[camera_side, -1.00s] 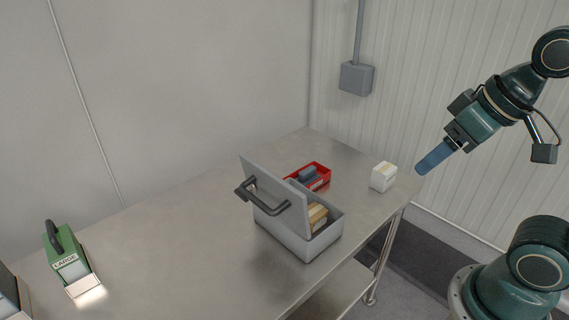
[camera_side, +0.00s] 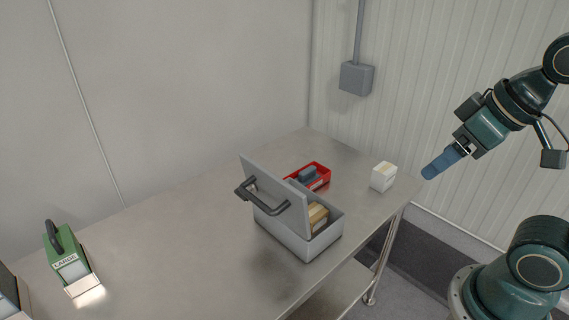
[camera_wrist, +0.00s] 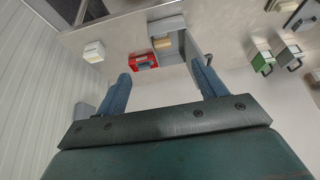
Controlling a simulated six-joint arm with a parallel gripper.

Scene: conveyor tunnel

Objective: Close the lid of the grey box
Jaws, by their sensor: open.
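The grey box (camera_side: 300,243) stands on the metal table near its front edge in the side view. Its lid (camera_side: 275,193) is raised and tilted, with a dark bar handle (camera_side: 264,197) on its outer face. A tan item (camera_side: 317,215) lies inside the box. The box (camera_wrist: 171,24) also shows at the top middle of the wrist view, with its lid seen nearly edge-on. My gripper (camera_side: 428,174) is in the air past the table's right end, well apart from the box. In the wrist view my gripper (camera_wrist: 163,82) has its two blue fingers spread, with nothing between them.
A red bin (camera_side: 320,172) with dark items stands behind the box. A white carton (camera_side: 383,176) is near the table's right end. A green "LARGE" container (camera_side: 68,254) stands far left. The table (camera_side: 185,225) is clear between it and the box.

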